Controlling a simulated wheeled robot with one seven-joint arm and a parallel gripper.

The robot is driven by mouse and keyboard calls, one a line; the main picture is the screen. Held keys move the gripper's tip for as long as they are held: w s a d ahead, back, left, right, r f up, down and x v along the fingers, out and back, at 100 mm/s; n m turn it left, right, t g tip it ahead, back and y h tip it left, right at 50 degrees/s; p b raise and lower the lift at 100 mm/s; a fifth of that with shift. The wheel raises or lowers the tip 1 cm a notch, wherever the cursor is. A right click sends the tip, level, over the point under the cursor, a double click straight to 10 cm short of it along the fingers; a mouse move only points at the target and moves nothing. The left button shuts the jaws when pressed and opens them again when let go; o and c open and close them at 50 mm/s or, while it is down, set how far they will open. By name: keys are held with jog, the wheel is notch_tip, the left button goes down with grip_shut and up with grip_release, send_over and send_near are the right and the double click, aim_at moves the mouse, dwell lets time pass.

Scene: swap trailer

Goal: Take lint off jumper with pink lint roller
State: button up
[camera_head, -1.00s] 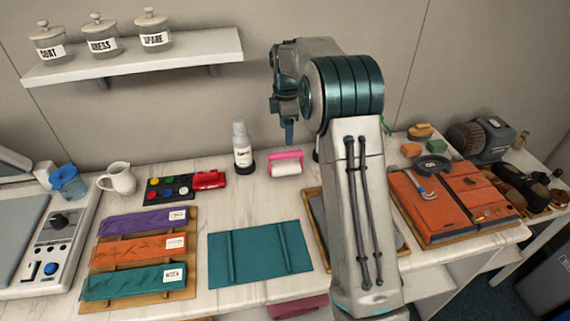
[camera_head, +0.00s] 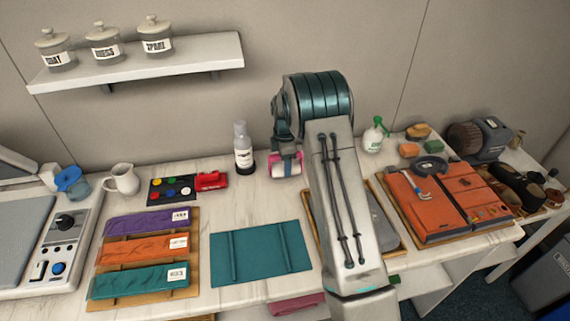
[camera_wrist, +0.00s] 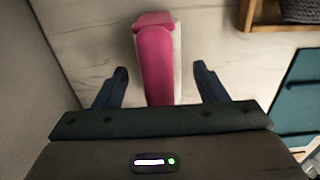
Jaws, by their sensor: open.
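The pink lint roller (camera_head: 272,168) with its white roll lies on the white counter near the wall. In the wrist view, its pink handle (camera_wrist: 154,60) points between my fingers. My gripper (camera_wrist: 160,72) is open, with one dark finger on each side of the roller and a gap to both. In the head view, my gripper (camera_head: 286,160) is at the roller, partly hiding it. A grey item that looks like the jumper (camera_head: 384,224) lies in a wooden tray, partly hidden behind my arm. Its knit corner (camera_wrist: 301,9) shows at the wrist view's upper right.
A spray bottle (camera_head: 243,150) stands left of the roller, with a red item (camera_head: 211,181) beyond it. A teal cloth (camera_head: 260,252) lies in front. A green-topped bottle (camera_head: 373,138) and an orange folded garment (camera_head: 430,215) are to the right. The wall is close behind.

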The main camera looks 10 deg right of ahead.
jog(key=shift+f, duration=0.2)
jog(key=c, duration=1.1)
jog(key=shift+c, duration=0.2)
jog(key=shift+r, duration=0.2)
jog(key=shift+r, duration=0.2)
jog(key=r+b, duration=0.1)
jog(key=r, duration=0.1)
jog(key=d+r+b, duration=0.1)
jog(key=shift+s+r, duration=0.1)
jog(key=shift+r, duration=0.25)
jog(key=s+d+r+b, duration=0.2)
jog(key=s+d+r, duration=0.2)
jog(key=d, duration=0.6)
notch_tip(320, 180, up, 3)
jog(key=shift+f, duration=0.2)
